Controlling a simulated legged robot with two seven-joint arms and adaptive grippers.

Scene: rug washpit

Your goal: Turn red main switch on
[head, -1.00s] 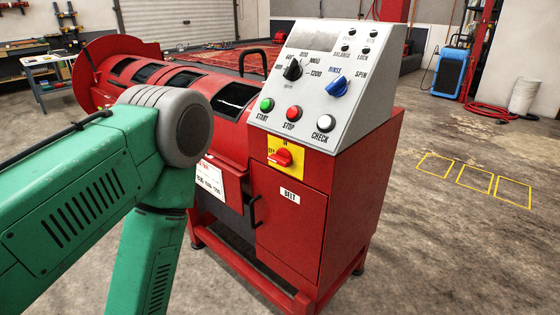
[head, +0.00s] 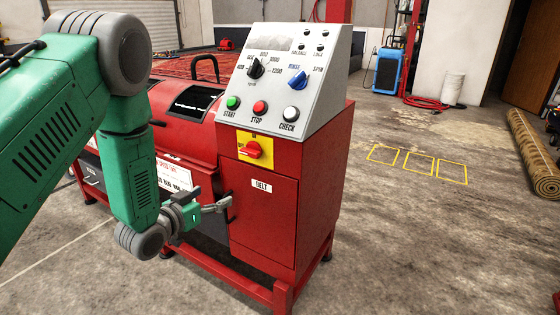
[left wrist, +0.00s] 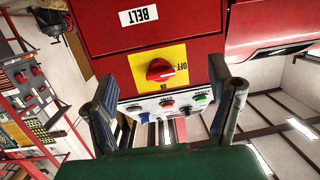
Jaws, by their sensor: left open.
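The red main switch (head: 252,149) is a rotary knob on a yellow plate (head: 262,138), on the red machine's front below the sloped panel. In the left wrist view the picture is upside down; the red knob (left wrist: 160,70) lies roughly level, toward the OFF word (left wrist: 179,68). My left gripper (head: 222,204) is open and empty, below and left of the switch in the head view, in front of the machine. In the wrist view its two fingers (left wrist: 169,88) stand apart, either side of the yellow plate's lower part. No contact shows. My right gripper is out of view.
The grey sloped panel (head: 290,80) above carries green START, red STOP and white CHECK buttons, plus black and blue knobs. The BELT door (head: 262,205) is below the switch. A rolled rug (head: 535,150) lies far right; open floor is right of the machine.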

